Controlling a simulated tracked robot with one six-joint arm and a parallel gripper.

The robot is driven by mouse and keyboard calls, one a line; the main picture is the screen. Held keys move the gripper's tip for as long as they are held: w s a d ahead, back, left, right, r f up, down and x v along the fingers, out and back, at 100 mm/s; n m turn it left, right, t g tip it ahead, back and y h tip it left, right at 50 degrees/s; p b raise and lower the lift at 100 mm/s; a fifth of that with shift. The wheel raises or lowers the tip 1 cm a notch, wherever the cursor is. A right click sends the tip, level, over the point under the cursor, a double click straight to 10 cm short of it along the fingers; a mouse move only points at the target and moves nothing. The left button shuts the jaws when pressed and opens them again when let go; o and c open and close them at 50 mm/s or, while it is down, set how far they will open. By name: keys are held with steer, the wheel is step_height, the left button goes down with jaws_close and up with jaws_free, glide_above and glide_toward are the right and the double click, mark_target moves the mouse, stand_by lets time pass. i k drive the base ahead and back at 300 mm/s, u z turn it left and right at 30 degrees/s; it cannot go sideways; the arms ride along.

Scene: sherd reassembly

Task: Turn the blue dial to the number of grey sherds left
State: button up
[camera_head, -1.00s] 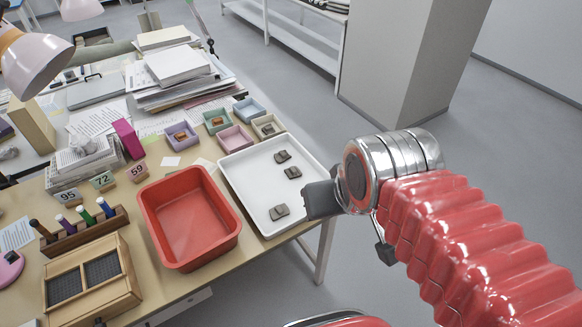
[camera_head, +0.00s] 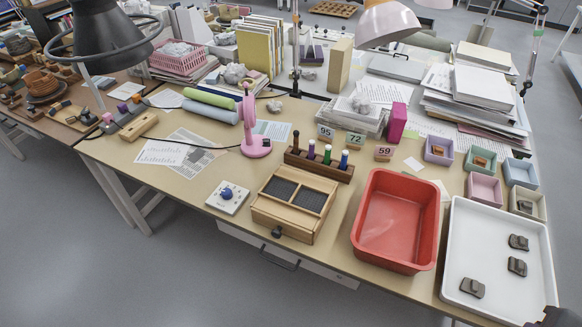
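The blue dial (camera_head: 227,194) is on a small white plate near the table's front edge, left of the wooden box. Its pointer setting is too small to read. Three grey sherds lie apart in the white tray (camera_head: 457,262) at right: one at the upper right (camera_head: 519,242), one just below it (camera_head: 517,266), one at the lower left (camera_head: 472,288). Another greyish sherd (camera_head: 525,206) sits in a small cream box behind the tray. Only a dark part of my gripper (camera_head: 560,318) shows at the bottom right corner, far from the dial; its fingers cannot be made out.
The empty red bin (camera_head: 431,215) and the wooden box with dark panels (camera_head: 264,212) stand between dial and tray. A pen rack (camera_head: 318,171), pink lamp-like stand (camera_head: 256,150) and number cards lie behind. The table left of the dial is fairly clear.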

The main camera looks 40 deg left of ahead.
mark_target(227, 194)
steer(key=u, duration=0.4)
steer(key=k, duration=0.15)
steer(key=u, duration=2.8)
steer(key=i, duration=0.65)
steer(key=u, duration=0.05)
